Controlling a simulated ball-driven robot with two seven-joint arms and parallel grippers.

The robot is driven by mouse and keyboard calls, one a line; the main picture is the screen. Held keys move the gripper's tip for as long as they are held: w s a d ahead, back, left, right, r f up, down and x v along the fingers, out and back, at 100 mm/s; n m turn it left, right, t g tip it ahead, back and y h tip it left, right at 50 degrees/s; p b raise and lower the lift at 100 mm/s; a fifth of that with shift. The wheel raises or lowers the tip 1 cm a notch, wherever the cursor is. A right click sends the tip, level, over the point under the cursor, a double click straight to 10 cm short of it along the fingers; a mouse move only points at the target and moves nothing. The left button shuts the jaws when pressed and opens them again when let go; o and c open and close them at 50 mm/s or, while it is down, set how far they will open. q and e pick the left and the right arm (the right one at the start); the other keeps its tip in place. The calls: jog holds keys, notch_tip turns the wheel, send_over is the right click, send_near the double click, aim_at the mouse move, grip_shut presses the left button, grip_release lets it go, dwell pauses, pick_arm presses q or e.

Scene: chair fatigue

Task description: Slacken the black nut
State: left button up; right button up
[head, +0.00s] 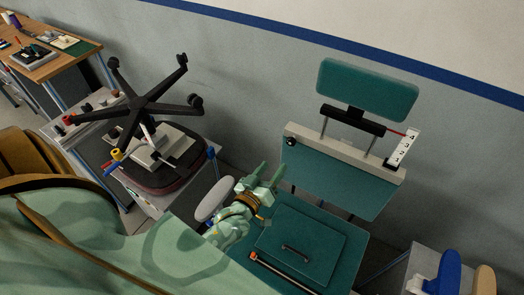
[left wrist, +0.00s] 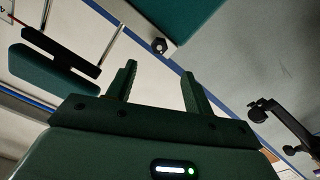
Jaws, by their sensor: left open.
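The black nut (head: 290,141) sits at the left end of a beige crossbar (head: 340,152) on the teal test stand. It also shows in the left wrist view as a dark hexagon with a lighter centre (left wrist: 158,46), at the corner of a teal panel. My left gripper (head: 270,172) is open and empty, below and left of the nut in the head view, apart from it. In the left wrist view its two fingers (left wrist: 158,75) stand wide apart, with the nut seen between and beyond them. My right gripper is not in view.
A teal pad (head: 367,90) on two rods stands above the crossbar, with a white number scale (head: 403,148) at right. A teal seat with a handle (head: 295,252) lies below. An upturned chair base (head: 150,108) stands left. Blue and tan pads (head: 449,272) stand lower right.

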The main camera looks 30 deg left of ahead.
pick_arm(q)
jog(key=s, duration=0.5)
jog(key=shift+s+d, duration=0.15)
dwell(0.3)
